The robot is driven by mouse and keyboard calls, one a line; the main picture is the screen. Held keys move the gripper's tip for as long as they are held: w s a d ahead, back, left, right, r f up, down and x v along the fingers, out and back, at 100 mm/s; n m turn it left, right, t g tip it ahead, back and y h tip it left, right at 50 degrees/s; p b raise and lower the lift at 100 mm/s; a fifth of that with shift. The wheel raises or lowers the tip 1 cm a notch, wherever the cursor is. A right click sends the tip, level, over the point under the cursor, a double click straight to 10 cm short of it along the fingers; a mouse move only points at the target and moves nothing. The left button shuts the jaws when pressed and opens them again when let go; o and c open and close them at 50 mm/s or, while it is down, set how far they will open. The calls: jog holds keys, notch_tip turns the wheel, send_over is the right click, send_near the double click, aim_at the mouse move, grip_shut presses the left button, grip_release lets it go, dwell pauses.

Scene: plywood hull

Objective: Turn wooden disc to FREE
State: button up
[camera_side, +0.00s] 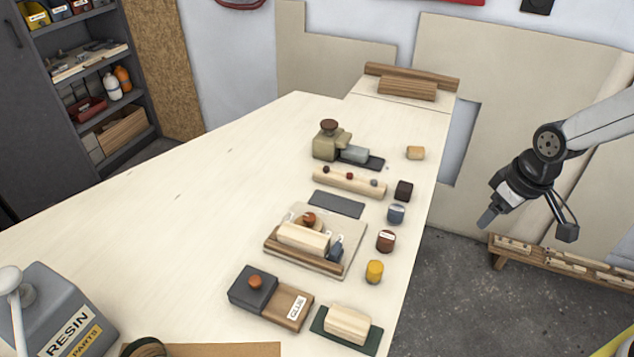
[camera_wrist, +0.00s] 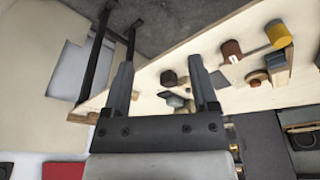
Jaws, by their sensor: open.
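A small wooden disc with a red-brown knob (camera_side: 309,219) sits on a pale board (camera_side: 350,228) on the table, behind a light wooden block (camera_side: 303,236). The block partly hides the disc, and no FREE marking can be read. In the wrist view a round wooden piece (camera_wrist: 256,79), apparently the disc, shows at the right. My gripper (camera_side: 488,219) is off the table's right edge, well away from the disc and touching nothing. In the wrist view my gripper (camera_wrist: 163,75) has its two fingers apart, with nothing held between them.
Several small cylinders and blocks, including a yellow cylinder (camera_side: 374,271) and a red-brown one (camera_side: 385,241), line the right edge. A dark box (camera_side: 253,288) and a block on a green mat (camera_side: 348,324) stand in front.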

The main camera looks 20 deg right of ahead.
jog(key=w+a+n+g+y, duration=0.1)
jog(key=w+a+n+y, duration=0.1)
jog(key=w+a+n, duration=0.9)
jog(key=n+g+y, duration=0.2)
jog(key=n, duration=0.4)
send_near(310, 216)
jog(key=shift+a+f, duration=0.1)
jog(key=shift+f, duration=0.2)
jog(key=shift+f, duration=0.2)
jog(key=shift+x, duration=3.75)
jog(key=shift+r, duration=0.1)
grip_shut()
